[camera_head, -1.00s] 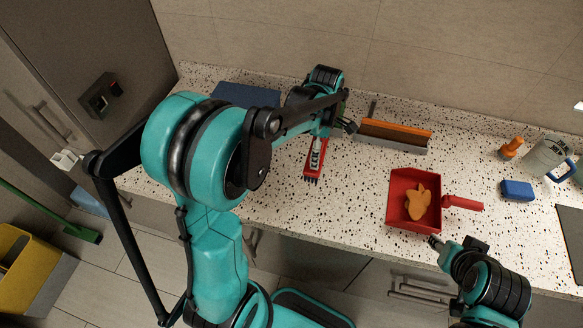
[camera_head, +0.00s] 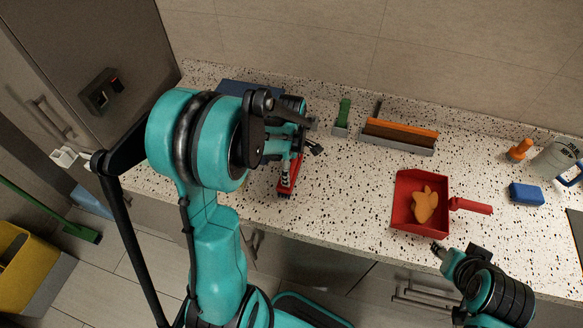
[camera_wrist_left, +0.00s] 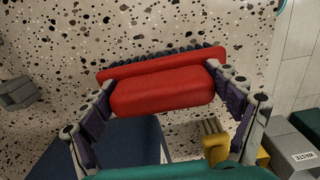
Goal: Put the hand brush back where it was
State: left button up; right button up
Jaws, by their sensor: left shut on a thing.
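The hand brush (camera_head: 287,184) is red with dark bristles. My left gripper (camera_head: 299,152) is shut on it, over the left part of the counter. In the left wrist view the red brush (camera_wrist_left: 165,92) sits between the two fingers, bristles at its far edge. Part of the brush is hidden by the gripper in the head view; I cannot tell whether it touches the counter. My right gripper (camera_head: 438,248) is low at the right, near the counter's front edge; its fingers are too small to read.
A red dustpan (camera_head: 407,222) holds an orange piece (camera_head: 425,205). A grey holder with an orange-topped brown item (camera_head: 400,133) and a small green-handled item (camera_head: 343,112) stand at the back. A dark blue item (camera_head: 247,90) lies back left.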

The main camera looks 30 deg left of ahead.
pick_arm(q)
jog(key=o, duration=1.3)
jog(key=shift+f, duration=0.1)
